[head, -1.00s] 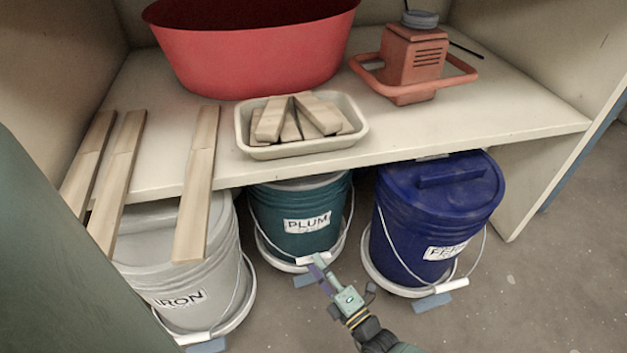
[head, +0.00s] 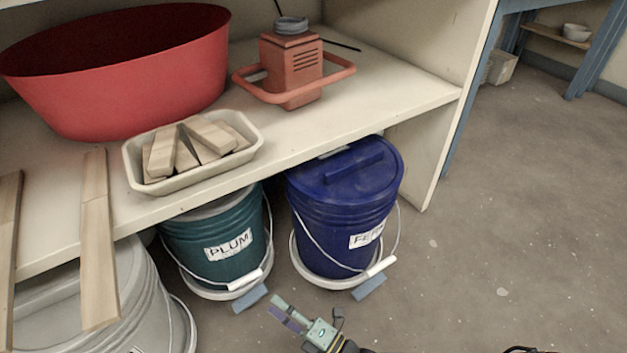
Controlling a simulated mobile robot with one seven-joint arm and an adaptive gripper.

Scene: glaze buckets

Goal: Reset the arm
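My gripper (head: 278,311) shows at the bottom middle of the head view, over the floor in front of the buckets. Its fingers point up and left, and nothing shows between them. The two fingers look close together, but the angle hides whether they are open or shut. The teal PLUM bucket (head: 210,238) stands upright behind and left of it, its white handle grip (head: 245,280) hanging in front. The blue bucket (head: 335,220), with a partly readable label, stands behind and right, lid on. My gripper appears apart from both. Most of my arm is out of frame.
A shelf (head: 400,105) above the buckets holds a red tub (head: 130,85), a tray (head: 195,180) of wooden blocks and an orange device (head: 292,75). Wooden slats (head: 98,240) overhang its edge above a grey bucket (head: 75,310). The floor (head: 500,220) at right is open.

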